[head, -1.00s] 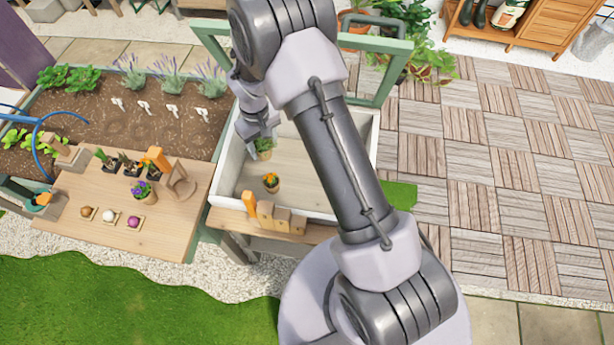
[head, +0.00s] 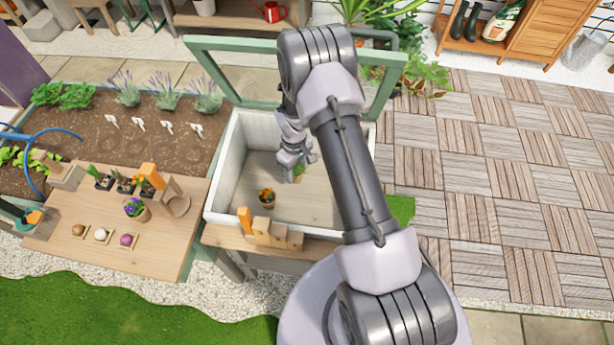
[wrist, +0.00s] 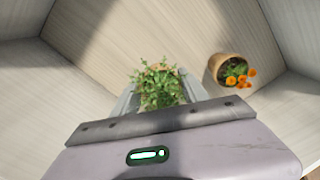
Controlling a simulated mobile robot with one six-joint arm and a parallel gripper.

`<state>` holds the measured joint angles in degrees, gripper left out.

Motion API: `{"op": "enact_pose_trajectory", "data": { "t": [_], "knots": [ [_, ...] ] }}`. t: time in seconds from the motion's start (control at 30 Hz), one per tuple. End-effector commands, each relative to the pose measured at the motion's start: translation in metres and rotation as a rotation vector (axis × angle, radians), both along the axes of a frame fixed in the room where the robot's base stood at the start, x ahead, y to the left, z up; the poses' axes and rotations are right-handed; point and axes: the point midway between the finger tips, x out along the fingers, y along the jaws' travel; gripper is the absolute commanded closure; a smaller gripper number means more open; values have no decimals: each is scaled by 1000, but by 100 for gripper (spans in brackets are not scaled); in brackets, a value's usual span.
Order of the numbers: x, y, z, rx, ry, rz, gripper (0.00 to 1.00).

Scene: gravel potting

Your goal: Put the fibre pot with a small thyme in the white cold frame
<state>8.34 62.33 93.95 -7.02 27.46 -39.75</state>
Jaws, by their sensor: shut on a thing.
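My gripper (head: 294,172) is shut on the fibre pot with a small thyme (head: 299,173), inside the white cold frame (head: 223,172). In the wrist view the thyme's green leaves (wrist: 158,88) show between the two fingers, and they hide most of the pot. I cannot tell whether the pot touches the floor of the cold frame. A pot with orange flowers (head: 267,199) stands on that floor, to the left of my gripper in the head view. It also shows to the right in the wrist view (wrist: 226,70).
The cold frame's green-edged lid (head: 240,92) stands open at the back. Wooden blocks (head: 271,232) sit on the ledge in front. A wooden table (head: 85,230) at left holds a purple-flowered pot (head: 136,209) and bulbs. Bare floor surrounds the orange-flowered pot.

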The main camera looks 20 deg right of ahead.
Motion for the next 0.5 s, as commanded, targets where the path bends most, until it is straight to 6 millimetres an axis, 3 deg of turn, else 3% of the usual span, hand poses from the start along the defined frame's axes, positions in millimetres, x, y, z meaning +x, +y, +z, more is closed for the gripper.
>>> {"op": "enact_pose_trajectory", "data": {
  "t": [0.1,0.2,0.27,0.43,0.5],
  "knots": [
    [-7,-24,-2,0,0,-2,92],
    [-9,-33,-1,0,0,0,92],
    [-10,-35,-4,0,0,0,92],
    [-11,-35,-36,0,1,1,92],
    [-10,-35,-37,0,-1,0,92]
  ]
}}
